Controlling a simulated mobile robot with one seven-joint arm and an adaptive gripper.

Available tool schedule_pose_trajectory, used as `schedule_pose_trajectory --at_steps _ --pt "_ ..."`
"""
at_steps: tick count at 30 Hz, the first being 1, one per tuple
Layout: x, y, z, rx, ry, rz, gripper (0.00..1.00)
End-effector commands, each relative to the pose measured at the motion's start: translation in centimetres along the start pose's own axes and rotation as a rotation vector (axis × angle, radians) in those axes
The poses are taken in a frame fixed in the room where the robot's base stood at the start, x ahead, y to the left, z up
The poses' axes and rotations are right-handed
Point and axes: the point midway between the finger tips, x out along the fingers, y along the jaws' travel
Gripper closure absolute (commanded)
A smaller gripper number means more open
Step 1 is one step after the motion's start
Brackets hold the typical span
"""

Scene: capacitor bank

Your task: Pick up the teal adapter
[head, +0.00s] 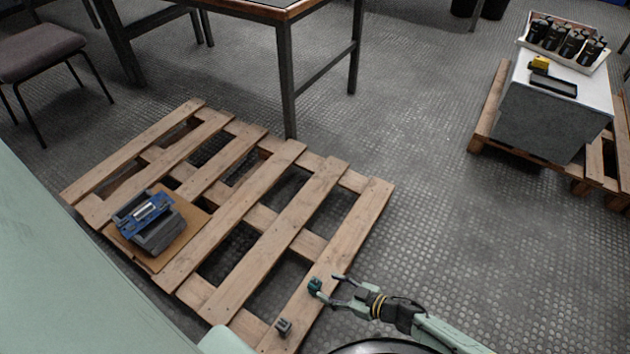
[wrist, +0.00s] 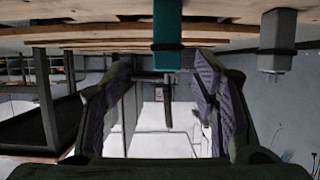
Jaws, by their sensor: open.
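The teal adapter (head: 314,285) stands on the near right slat of the wooden pallet. My gripper (head: 334,287) is open and empty just right of the adapter in the head view. In the wrist view my gripper (wrist: 165,85) has its padded fingers apart, left and right of the adapter's column. The adapter appears ahead of the fingers; I cannot tell whether it is between the tips. No contact is clear.
A grey adapter (head: 284,327) stands nearer on the same slat; it also shows in the wrist view (wrist: 276,42) at right. The pallet (head: 322,232) also bears a blue and grey device (head: 152,222) on cardboard. A table (head: 290,60) stands behind.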

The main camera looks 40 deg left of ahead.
Motion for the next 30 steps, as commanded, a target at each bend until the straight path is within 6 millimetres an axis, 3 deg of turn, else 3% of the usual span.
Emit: schedule_pose_trajectory --at_steps 7,15,22,30 --pt "2.1 -0.4 -0.4 0.0 0.002 -0.001 0.46" --pt "5.8 -0.8 -0.7 0.0 -0.001 0.0 0.46" --pt "6.0 -0.8 -0.7 0.0 -0.002 0.001 0.46" --pt "6.0 -0.8 -0.7 0.0 -0.002 0.001 0.63"
